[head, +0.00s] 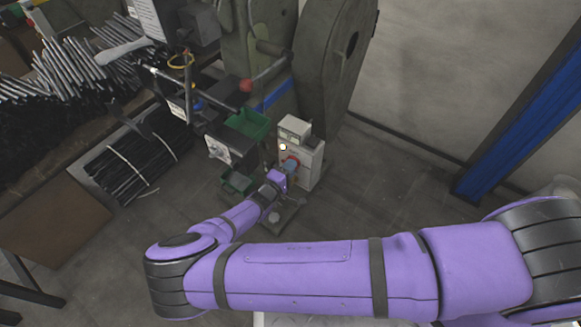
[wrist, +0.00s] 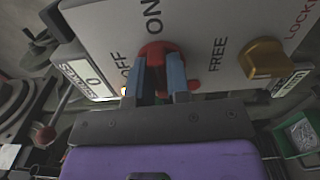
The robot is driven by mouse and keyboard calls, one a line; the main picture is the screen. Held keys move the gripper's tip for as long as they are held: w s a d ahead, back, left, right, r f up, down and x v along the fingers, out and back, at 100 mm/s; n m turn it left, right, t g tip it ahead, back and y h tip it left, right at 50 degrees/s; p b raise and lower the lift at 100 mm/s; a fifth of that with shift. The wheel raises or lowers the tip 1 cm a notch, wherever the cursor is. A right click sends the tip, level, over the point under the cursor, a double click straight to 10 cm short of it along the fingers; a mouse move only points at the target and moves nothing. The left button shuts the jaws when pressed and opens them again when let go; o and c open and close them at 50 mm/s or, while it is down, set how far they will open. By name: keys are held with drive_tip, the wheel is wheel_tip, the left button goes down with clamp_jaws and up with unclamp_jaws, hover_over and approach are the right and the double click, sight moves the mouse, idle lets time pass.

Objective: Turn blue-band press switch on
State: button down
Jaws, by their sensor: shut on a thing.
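The red switch knob (wrist: 158,50) sits on a pale grey panel (wrist: 205,30) marked ON, OFF, FREE and LOCK. In the wrist view the ON label is above the knob and OFF is to its left. My gripper (wrist: 161,72) has its two blue-grey fingers on either side of the knob and is shut on it. The fingers hide part of the knob, so I cannot tell exactly where it points. In the head view the panel is on a white control box (head: 312,160) beside the press with the blue band (head: 279,95). The red knob (head: 291,160) shows there, partly covered by my gripper (head: 288,168).
A yellow knob (wrist: 264,58) is on the same panel, right of the red one. A green bin (head: 249,123) and a dark box (head: 229,150) stand left of the control box. Bundled black rods (head: 130,165) lie further left. Open floor (head: 370,190) is on the right.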

drive_tip(key=shift+m, duration=0.4)
drive_tip(key=shift+f, duration=0.1)
drive_tip(key=c, duration=1.1)
unclamp_jaws()
drive_tip(key=shift+s, duration=0.1)
drive_tip(key=v, duration=1)
drive_tip(key=shift+s+a, duration=0.25)
